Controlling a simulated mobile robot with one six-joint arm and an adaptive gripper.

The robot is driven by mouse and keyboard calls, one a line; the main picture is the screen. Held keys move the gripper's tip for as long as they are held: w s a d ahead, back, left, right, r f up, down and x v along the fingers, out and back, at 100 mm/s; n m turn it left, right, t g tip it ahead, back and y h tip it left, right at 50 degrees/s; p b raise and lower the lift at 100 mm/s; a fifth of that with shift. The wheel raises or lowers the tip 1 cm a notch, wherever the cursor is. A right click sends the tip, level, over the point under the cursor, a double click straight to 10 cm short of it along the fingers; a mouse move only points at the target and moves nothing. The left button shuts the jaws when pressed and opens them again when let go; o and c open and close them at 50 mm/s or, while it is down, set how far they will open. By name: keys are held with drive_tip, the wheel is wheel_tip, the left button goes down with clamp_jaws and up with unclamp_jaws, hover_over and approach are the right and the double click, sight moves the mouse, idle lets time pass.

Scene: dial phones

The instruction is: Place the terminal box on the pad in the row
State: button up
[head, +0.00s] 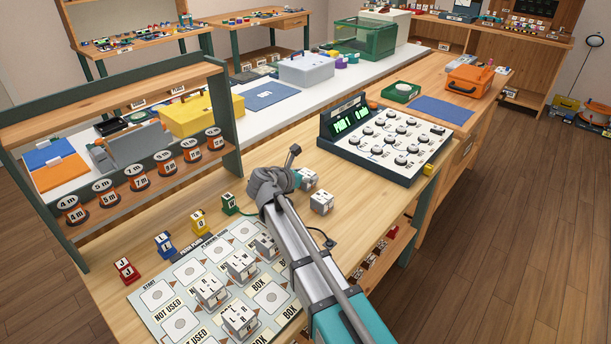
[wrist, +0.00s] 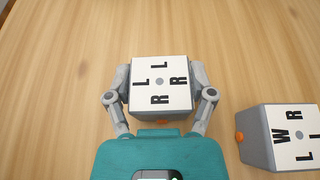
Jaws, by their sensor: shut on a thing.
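My gripper (wrist: 160,92) is shut on a white-topped grey terminal box (wrist: 161,72) marked L, L, R, R. Its two fingers press on opposite sides. In the head view this seems to be the box (head: 307,178) beside my wrist, partly hidden; I cannot tell whether it touches the table. A second terminal box (wrist: 293,135), marked with W, R and L, stands to the right in the wrist view, apart from my gripper. The printed mat (head: 151,313) lies at the table's front left. Several terminal boxes stand on its pads, and other pads, such as one (head: 270,297) near BOX, are bare.
Red (head: 125,270), blue (head: 165,245), yellow (head: 198,222) and green (head: 229,204) lettered blocks line the mat's far side. A dial console (head: 385,145) stands at the back right. A shelf with orange reels (head: 140,180) stands at the left. Bare wood lies between shelf and console.

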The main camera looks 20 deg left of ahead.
drive_tip(key=shift+f, duration=0.2)
drive_tip(key=o, duration=1.1)
drive_tip(key=shift+r, duration=0.2)
drive_tip(key=shift+s+r, duration=0.15)
drive_tip(key=p+v, duration=0.4)
drive_tip(key=v, duration=0.5)
drive_tip(key=shift+s+a+r, duration=0.2)
drive_tip(key=shift+s, duration=0.1)
drive_tip(key=shift+p+v, duration=0.4)
drive_tip(key=shift+v, duration=0.55)
drive_tip(key=shift+f, duration=0.1)
